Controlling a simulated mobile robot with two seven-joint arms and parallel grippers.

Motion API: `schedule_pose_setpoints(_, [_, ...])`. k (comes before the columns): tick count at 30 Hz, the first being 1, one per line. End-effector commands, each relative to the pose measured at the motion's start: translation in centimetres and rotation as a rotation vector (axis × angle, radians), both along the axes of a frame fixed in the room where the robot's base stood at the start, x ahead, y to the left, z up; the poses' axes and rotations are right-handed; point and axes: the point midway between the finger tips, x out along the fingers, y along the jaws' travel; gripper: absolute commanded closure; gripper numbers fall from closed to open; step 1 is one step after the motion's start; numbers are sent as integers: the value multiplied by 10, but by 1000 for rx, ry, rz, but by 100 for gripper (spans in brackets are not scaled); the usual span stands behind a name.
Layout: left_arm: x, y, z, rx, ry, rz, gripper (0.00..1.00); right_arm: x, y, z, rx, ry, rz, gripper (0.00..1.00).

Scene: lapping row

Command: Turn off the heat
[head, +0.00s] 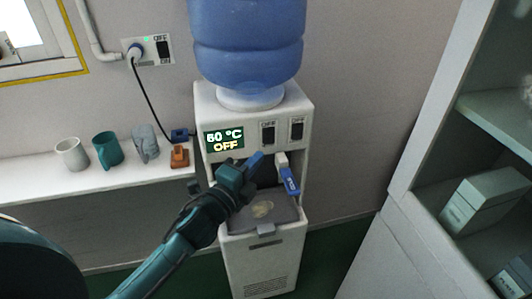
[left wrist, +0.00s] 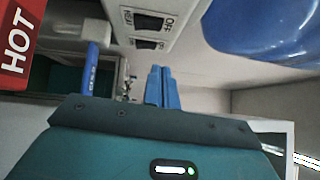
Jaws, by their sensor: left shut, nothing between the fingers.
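The white water dispenser (head: 264,255) stands against the wall with a blue bottle on top. Its display (head: 224,139) reads 60 °C and OFF. Two dark rocker switches, the left one (head: 268,135) and the right one (head: 297,130), sit beside the display with OFF printed above each. In the left wrist view two switches, one (left wrist: 148,22) and another (left wrist: 146,43), show on the white panel. My left gripper (head: 255,160) is shut and empty, just below the left switch; its blue fingertips (left wrist: 162,72) look apart from the switches. My right gripper is out of view.
A blue tap lever (head: 290,181) hangs below the panel; a red HOT piece (left wrist: 16,38) is close in the left wrist view. A shelf (head: 100,182) with several cups is at left. A cabinet (head: 400,200) stands at right. A wall outlet (head: 150,50) holds a plug.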

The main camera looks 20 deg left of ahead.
Motion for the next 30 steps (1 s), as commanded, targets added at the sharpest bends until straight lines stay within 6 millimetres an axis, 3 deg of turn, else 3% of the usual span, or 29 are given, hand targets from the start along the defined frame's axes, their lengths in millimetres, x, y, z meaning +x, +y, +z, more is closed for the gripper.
schedule_pose_setpoints(3, [-22, 4, 0, -1, 1, -1, 100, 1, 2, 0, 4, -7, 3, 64])
schedule_pose_setpoints(9, [-40, 8, 3, 0, 0, 0, 100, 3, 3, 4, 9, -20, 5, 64])
schedule_pose_setpoints(26, [-42, 8, 4, -2, 0, 0, 100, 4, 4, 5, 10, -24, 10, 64])
schedule_pose_setpoints(30, [-52, 5, -19, -136, 96, 4, 100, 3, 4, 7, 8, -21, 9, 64])
